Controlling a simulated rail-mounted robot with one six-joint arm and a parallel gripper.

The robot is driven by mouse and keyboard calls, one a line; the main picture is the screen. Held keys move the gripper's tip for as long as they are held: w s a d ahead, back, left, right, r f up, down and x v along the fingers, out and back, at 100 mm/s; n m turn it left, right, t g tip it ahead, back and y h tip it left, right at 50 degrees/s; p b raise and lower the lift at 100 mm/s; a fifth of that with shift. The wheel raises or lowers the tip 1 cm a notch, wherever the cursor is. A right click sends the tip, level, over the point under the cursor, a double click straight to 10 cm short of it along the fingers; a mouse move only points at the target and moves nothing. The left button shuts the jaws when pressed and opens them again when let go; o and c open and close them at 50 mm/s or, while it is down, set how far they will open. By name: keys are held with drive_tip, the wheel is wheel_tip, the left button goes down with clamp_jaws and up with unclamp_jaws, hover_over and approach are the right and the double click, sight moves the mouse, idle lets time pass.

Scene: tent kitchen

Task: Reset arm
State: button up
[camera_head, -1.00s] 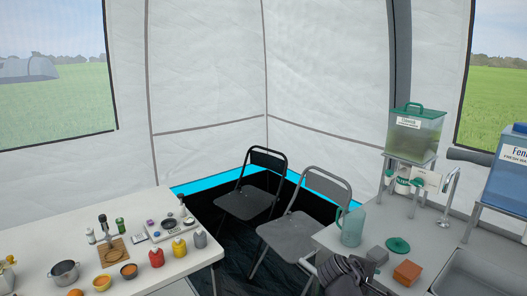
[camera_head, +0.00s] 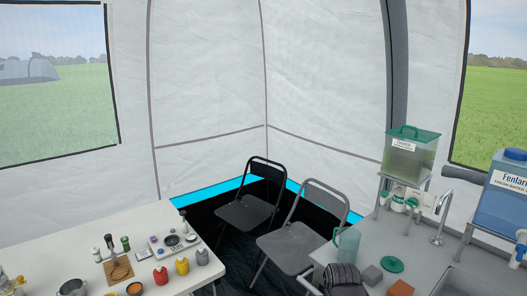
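A dark, ribbed part (camera_head: 343,278) shows at the bottom edge of the head view, over the near left corner of the right-hand counter. It looks like part of my arm. I cannot make out fingertips or anything held there, and the rest of the arm is out of frame.
Close by on the grey counter are a clear teal jug (camera_head: 347,244), a grey block (camera_head: 372,274), a green lid (camera_head: 392,264) and an orange-brown block (camera_head: 401,288). Two folding chairs (camera_head: 250,209) stand between this counter and the white table (camera_head: 200,280).

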drive_tip(key=shift+r, duration=0.45)
